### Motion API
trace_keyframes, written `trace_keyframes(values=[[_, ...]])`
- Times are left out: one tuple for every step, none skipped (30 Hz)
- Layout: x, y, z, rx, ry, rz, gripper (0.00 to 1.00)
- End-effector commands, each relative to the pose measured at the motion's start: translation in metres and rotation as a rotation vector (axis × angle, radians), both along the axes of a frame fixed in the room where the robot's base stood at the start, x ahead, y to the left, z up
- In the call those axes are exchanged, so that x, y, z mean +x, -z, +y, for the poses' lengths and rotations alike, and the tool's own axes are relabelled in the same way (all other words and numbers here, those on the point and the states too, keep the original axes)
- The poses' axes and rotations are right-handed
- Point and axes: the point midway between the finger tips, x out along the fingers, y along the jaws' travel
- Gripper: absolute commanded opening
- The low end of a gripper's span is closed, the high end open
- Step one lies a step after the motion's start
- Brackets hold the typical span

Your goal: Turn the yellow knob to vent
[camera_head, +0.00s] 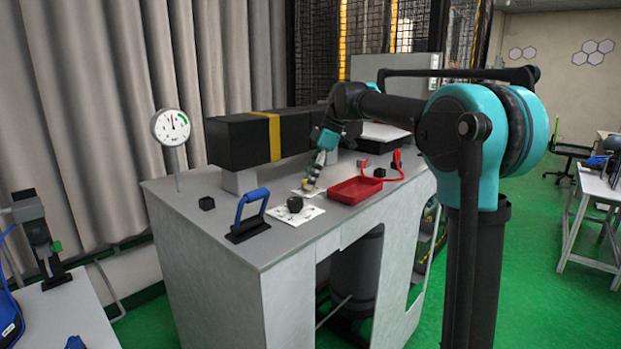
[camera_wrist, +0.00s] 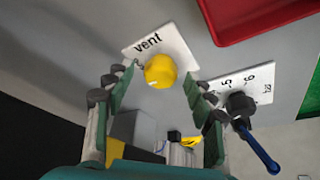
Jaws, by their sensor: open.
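The yellow knob (camera_wrist: 160,71) sits on a white plate marked "vent" (camera_wrist: 181,45) in the wrist view. A small light line shows on the knob. My gripper (camera_wrist: 158,86) is open, with one finger to each side of the knob and the knob between and slightly beyond the fingertips. I cannot tell whether either finger touches it. In the head view my gripper (camera_head: 311,181) points down at the vent plate (camera_head: 303,193), and it mostly hides the knob there.
A black knob (camera_head: 295,204) on a numbered white plate (camera_head: 312,213) is close by. A blue-handled lever (camera_head: 252,208), a red tray (camera_head: 343,189) and a red cable (camera_head: 396,160) surround the spot. A long black box (camera_head: 238,141) and a dial gauge (camera_head: 170,127) stand behind.

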Motion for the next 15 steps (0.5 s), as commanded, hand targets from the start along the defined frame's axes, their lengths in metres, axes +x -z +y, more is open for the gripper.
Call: trace_keyframes(values=[[0.0000, 0.0001, 0.0001, 0.000, 0.000, 0.000, 0.55], [0.0000, 0.0001, 0.0001, 0.000, 0.000, 0.000, 0.55], [0.0000, 0.0000, 0.0001, 0.000, 0.000, 0.000, 0.55], [0.0000, 0.0000, 0.0001, 0.000, 0.000, 0.000, 0.55], [0.0000, 0.0000, 0.0001, 0.000, 0.000, 0.000, 0.55], [0.0000, 0.0000, 0.0001, 0.000, 0.000, 0.000, 0.51], [0.0000, -0.0001, 0.0001, 0.000, 0.000, 0.000, 0.47], [0.0000, -0.0001, 0.0001, 0.000, 0.000, 0.000, 0.43], [0.0000, -0.0001, 0.0001, 0.000, 0.000, 0.000, 0.38], [0.0000, -0.0002, 0.0000, 0.000, 0.000, 0.000, 0.35], [0.0000, -0.0002, 0.0000, 0.000, 0.000, 0.000, 0.31], [0.0000, -0.0002, 0.0000, 0.000, 0.000, 0.000, 0.26], [0.0000, -0.0002, 0.0000, 0.000, 0.000, 0.000, 0.22], [0.0000, -0.0002, 0.0000, 0.000, 0.000, 0.000, 0.19], [0.0000, -0.0002, 0.0000, 0.000, 0.000, 0.000, 0.14]])
